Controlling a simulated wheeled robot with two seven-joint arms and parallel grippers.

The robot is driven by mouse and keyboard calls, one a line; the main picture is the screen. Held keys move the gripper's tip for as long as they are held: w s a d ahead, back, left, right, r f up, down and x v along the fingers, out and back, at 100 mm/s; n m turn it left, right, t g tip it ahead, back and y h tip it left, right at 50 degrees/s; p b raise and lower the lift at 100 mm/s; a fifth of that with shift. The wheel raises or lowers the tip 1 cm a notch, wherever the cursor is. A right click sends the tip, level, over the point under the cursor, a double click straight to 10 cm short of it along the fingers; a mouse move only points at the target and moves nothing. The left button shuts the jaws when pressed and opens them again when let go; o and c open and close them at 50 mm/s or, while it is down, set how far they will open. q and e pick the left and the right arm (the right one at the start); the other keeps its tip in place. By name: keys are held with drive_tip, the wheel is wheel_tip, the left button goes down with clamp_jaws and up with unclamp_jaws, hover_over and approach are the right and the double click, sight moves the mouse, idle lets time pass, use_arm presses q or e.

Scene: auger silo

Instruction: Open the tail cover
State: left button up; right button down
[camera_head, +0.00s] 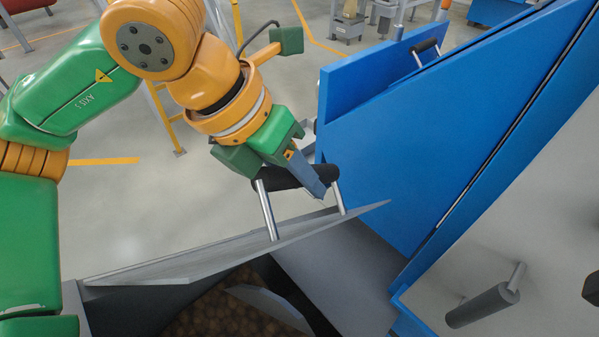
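The tail cover (230,250) is a grey metal plate in the lower middle of the head view. It is tilted up, with an opening below it that shows brown, lumpy material (215,310). Its handle (285,179) is a black bar on two silver posts. My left gripper (312,178) reaches down from the upper left and is at this bar. One grey finger crosses the front of the bar and the other is hidden; the gripper appears shut on the handle. My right gripper does not show.
A large blue machine panel (430,130) rises close on the right, with another black handle (425,46) at its top. A grey cylindrical handle (483,305) is at lower right. A yellow rail (160,110) stands behind my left arm. Open floor lies at the left.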

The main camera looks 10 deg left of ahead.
use_arm(q)
clamp_jaws()
idle(1.1)
